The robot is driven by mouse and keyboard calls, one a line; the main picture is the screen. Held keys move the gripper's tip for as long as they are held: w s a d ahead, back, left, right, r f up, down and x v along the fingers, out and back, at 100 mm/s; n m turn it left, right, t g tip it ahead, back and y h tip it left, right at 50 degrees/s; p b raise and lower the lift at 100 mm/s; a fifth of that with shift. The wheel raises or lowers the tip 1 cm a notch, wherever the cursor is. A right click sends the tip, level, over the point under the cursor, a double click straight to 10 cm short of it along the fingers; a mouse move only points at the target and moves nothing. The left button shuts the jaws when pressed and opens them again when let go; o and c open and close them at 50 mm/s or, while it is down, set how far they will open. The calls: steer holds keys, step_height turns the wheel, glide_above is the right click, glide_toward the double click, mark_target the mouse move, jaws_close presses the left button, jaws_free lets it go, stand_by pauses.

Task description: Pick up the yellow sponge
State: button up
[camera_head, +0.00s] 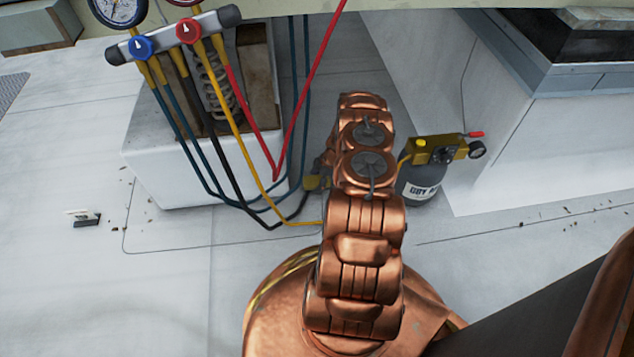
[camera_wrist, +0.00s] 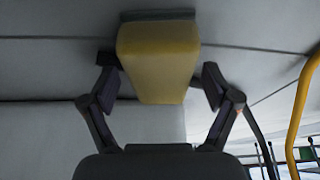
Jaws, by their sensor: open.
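The yellow sponge (camera_wrist: 157,62) is a blocky shape in the upper middle of the wrist view, with a grey strip along its far end. My gripper (camera_wrist: 160,75) is open, with one finger on each side of the sponge. A gap shows on the right; the left fingertip looks close to the sponge's side, and I cannot tell if it touches. In the head view my copper arm hides most of the gripper. A small yellow patch (camera_head: 312,183) shows just left of the arm there and may be the sponge.
A white box (camera_head: 210,165) with a spring stands left of the arm, with gauge hoses (camera_head: 240,195) hanging before it. A grey bottle (camera_head: 422,182) with a yellow top stands close on the right. A small dark block (camera_head: 86,219) lies at left. The pale floor around is mostly clear.

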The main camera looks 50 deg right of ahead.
steer(key=shift+f, duration=0.2)
stand_by(0.5)
steer(key=c, duration=1.1)
steer(key=shift+r, duration=0.15)
